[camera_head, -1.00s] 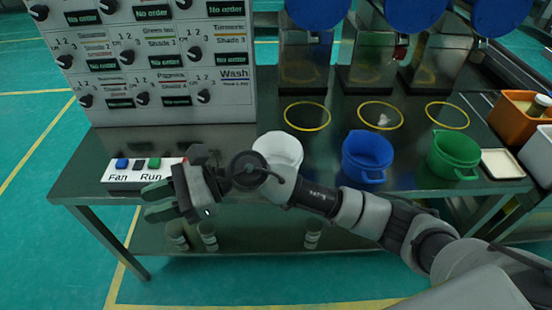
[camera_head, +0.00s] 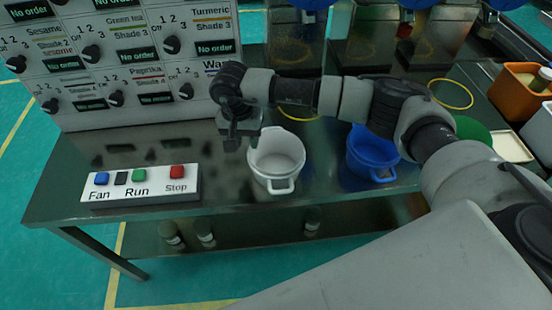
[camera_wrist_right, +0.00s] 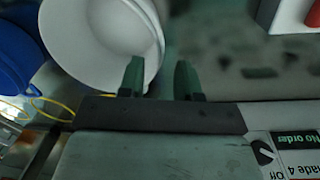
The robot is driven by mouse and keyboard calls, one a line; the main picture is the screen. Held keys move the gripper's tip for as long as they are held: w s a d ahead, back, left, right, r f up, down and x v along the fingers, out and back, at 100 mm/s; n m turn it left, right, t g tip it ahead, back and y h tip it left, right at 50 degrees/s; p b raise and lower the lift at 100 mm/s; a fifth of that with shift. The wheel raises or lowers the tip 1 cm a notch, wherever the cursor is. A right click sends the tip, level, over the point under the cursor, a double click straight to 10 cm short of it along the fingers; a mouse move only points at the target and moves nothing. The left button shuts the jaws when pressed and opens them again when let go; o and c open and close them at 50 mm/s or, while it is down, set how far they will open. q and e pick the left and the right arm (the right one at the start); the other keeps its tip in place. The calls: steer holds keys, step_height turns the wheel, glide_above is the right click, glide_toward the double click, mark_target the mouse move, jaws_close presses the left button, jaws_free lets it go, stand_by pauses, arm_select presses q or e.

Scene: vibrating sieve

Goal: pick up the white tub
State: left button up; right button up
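The white tub (camera_head: 276,160) stands upright on the dark table, with its handle toward the front edge. It also fills the upper left of the right wrist view (camera_wrist_right: 85,45). My right gripper (camera_head: 238,142) points down just left of the tub. In the right wrist view its two green fingers (camera_wrist_right: 160,78) are apart with nothing held between them. One finger overlaps the tub's rim in that view and the other is outside it. I cannot tell whether the finger touches the tub. My left gripper is not in view.
A blue tub (camera_head: 366,158) stands right of the white one, and a green tub (camera_head: 474,132) is partly hidden by my right arm. A button box (camera_head: 140,184) lies at the left front. A control panel (camera_head: 130,65) stands behind. The table's front edge is close.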

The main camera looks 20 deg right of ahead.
mark_target(252, 157)
steer(key=f, duration=0.2)
steer(key=d+f+p, duration=0.1)
steer(key=f, duration=0.2)
steer(key=shift+f+p, duration=0.3)
steer(key=shift+f, duration=0.1)
steer(key=shift+c, duration=0.2)
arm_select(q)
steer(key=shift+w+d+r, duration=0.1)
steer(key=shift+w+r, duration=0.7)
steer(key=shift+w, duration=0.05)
arm_select(e)
jaws_close()
